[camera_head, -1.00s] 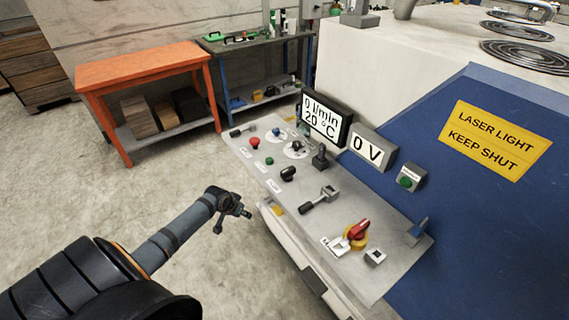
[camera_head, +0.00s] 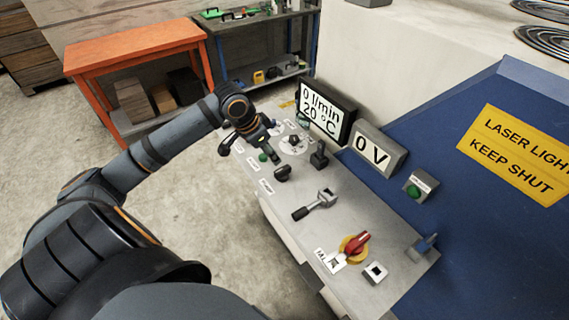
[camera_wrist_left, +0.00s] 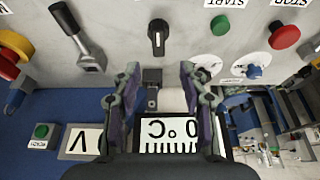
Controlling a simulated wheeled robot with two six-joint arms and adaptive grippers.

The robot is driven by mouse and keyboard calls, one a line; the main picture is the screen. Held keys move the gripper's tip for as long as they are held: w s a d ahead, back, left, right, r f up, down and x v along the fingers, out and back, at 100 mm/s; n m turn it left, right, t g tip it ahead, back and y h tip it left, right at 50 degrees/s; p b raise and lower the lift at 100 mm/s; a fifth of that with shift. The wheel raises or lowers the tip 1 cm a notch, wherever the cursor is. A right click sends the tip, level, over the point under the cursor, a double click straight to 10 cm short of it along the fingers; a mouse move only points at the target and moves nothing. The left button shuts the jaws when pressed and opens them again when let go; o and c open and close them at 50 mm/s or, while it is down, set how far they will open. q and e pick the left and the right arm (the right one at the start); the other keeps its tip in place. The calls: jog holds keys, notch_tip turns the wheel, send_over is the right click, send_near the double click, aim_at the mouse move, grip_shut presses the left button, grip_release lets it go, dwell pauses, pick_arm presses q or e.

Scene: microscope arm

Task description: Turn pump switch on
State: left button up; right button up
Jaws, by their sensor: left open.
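The grey control panel (camera_head: 375,250) carries several switches, and I cannot read which one is the pump switch. A black rotary knob (camera_head: 283,173) sits mid-panel and shows with a white mark in the left wrist view (camera_wrist_left: 158,38). A black lever (camera_head: 319,154) stands before the display. A round white dial plate (camera_head: 293,144) and a green button (camera_head: 263,157) lie near the far end. My left gripper (camera_head: 265,148) is open above the far part of the panel, hiding some controls. In the left wrist view its fingers (camera_wrist_left: 158,75) are apart with nothing gripped.
A grey-and-black lever (camera_head: 314,204), a red-yellow knob (camera_head: 355,245) and a green button box (camera_head: 419,185) are nearby. An orange table (camera_head: 135,48) stands behind. The floor left is clear.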

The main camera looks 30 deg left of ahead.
aim_at(281, 169)
pick_arm(q)
jog(key=x, duration=0.9)
jog(key=shift+d+f, duration=0.1)
jog(key=shift+f, duration=0.4)
jog(key=shift+w+f, duration=0.1)
jog(key=shift+c, duration=0.3)
grip_shut()
pick_arm(e)
jog(key=shift+s+d+r, duration=0.15)
jog(key=shift+s, duration=1.1)
